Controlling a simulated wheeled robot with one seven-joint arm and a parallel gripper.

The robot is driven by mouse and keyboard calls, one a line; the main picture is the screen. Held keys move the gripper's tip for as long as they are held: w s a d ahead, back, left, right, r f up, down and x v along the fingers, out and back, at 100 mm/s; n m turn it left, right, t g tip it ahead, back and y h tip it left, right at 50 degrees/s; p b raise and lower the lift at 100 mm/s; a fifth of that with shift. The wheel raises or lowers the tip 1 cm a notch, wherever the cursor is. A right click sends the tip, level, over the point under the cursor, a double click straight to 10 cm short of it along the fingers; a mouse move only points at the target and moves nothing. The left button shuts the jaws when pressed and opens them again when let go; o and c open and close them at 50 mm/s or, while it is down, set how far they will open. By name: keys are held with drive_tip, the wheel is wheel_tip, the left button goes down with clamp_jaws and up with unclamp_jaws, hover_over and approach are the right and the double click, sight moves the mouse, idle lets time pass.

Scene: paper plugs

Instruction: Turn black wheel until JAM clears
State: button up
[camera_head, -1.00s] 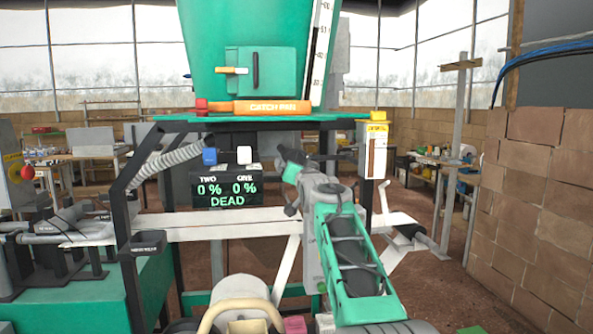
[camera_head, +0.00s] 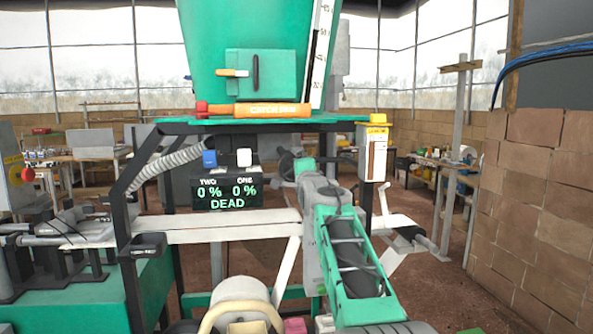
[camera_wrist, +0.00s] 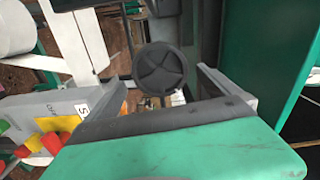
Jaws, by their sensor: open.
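In the wrist view, a round black wheel with raised spokes (camera_wrist: 160,68) faces the camera, beyond my gripper (camera_wrist: 165,92). I see no contact with the wheel. In the head view, my arm reaches up to the machine, and its end (camera_head: 304,168) is right of the display (camera_head: 227,191). The display reads TWO 0 %, ONE 0 % and DEAD. Whether the dark round shape by the arm end is the wheel, I cannot tell.
An orange catch pan bar (camera_head: 272,110) crosses above the display. A yellow-topped box (camera_head: 375,152) hangs right of the arm. In the wrist view, a grey panel with coloured knobs (camera_wrist: 50,108) is at the lower left, and a green panel (camera_wrist: 265,60) stands at the right.

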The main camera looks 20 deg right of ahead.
drive_tip(key=p+x, duration=0.3)
drive_tip(key=x, duration=0.1)
drive_tip(key=shift+p, duration=0.4)
drive_tip(key=shift+c, duration=0.6)
drive_tip(key=c, duration=1.1)
drive_tip(key=shift+o, duration=0.2)
drive_tip(key=n+b, duration=0.1)
drive_tip(key=n, duration=0.5)
drive_tip(key=o, duration=1.2)
